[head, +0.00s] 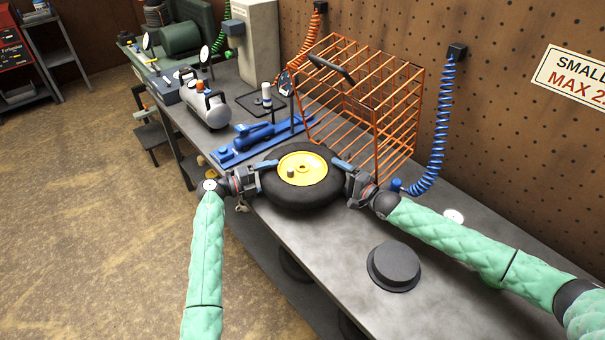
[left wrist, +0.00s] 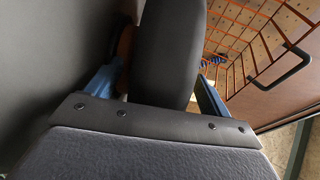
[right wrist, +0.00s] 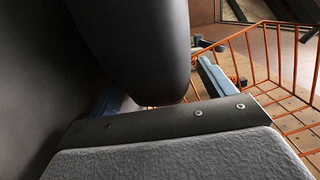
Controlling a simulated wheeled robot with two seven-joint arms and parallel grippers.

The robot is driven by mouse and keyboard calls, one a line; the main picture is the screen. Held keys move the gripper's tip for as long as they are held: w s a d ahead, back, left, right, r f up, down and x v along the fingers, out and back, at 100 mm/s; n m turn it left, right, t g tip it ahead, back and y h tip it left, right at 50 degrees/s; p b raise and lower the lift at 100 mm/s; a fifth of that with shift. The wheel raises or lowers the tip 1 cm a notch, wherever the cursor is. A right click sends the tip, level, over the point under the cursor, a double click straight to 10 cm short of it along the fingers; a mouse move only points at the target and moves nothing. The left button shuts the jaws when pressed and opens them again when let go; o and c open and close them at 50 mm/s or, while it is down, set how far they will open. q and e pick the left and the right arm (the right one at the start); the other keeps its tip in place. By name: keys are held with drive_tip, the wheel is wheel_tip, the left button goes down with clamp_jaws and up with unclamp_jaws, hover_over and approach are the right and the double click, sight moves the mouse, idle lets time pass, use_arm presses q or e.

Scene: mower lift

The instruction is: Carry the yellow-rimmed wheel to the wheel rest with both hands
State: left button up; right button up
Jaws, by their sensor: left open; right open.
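The yellow-rimmed wheel (head: 302,199), a black tyre with a yellow hub, lies flat on the grey bench beside the orange wire cage. My left gripper (head: 265,168) is at the tyre's left side, open, with the tyre (left wrist: 168,50) between its blue fingers in the left wrist view. My right gripper (head: 346,168) is at the right side, open, with the tyre's edge (right wrist: 145,45) between its fingers in the right wrist view. A low, round, dark stand (head: 393,266), which looks like the wheel rest, sits on the bench nearer me. Its top is empty.
The orange cage (head: 365,100) stands close behind the wheel. A blue tool (head: 255,138) and a silver tank (head: 208,109) lie further left along the bench. A blue coiled hose (head: 440,130) hangs at the wall. The bench between wheel and stand is clear.

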use_arm(q)
clamp_jaws()
use_arm(e)
clamp_jaws()
drive_tip(key=shift+r, duration=0.1)
